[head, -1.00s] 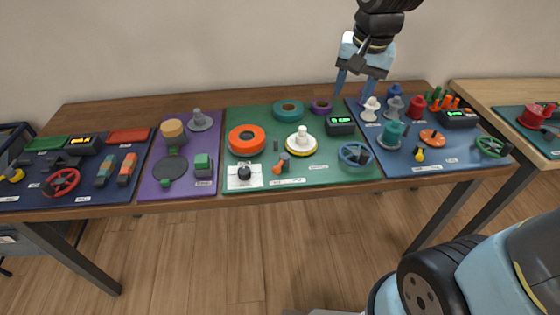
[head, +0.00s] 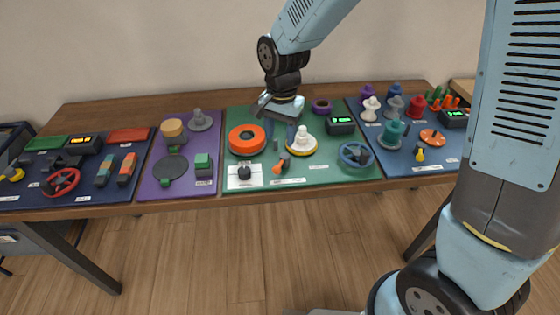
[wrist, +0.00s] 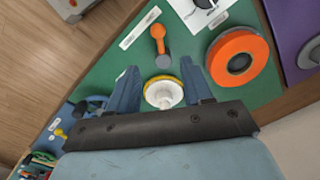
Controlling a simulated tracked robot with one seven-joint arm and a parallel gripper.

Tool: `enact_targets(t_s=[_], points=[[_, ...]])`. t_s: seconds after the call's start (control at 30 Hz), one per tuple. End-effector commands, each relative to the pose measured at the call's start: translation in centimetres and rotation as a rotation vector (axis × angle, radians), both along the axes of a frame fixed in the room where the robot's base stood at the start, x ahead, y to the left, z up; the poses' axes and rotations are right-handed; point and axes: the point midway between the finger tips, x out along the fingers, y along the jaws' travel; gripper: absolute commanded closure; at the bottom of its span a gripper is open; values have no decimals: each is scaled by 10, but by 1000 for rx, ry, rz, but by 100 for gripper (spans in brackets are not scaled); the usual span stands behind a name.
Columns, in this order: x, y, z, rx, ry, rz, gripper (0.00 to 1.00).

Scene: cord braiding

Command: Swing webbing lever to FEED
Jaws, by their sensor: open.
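A small lever with an orange handle (head: 279,167) stands on the green mat (head: 325,176), near the front middle. In the wrist view the orange handle (wrist: 158,34) points away from a grey pivot (wrist: 163,61). The labels are too small to read, so I cannot confirm its setting. Another small lever with a yellow knob (head: 420,155) is on the blue mat. My gripper (head: 280,132) is open and empty above the green mat, behind the orange lever. In the wrist view my fingers (wrist: 159,68) are spread, with the white-and-yellow spool (wrist: 162,93) seen between them.
An orange ring (head: 247,140) lies left of my gripper and the white-and-yellow spool (head: 301,144) right of it. A black knob on a white plate (head: 244,176), a blue handwheel (head: 357,156) and a green-lit display (head: 341,125) share the green mat. Bare wood (head: 180,206) runs along the front edge.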

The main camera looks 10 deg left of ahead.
Motion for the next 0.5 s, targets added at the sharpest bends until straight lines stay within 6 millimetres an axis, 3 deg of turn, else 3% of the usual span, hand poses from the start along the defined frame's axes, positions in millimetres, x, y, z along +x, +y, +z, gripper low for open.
enact_targets(t_s=[0.2,0.5], points=[[0,1,-40,-3,3,1,50],[0,2,-85,-1,3,1,50]])
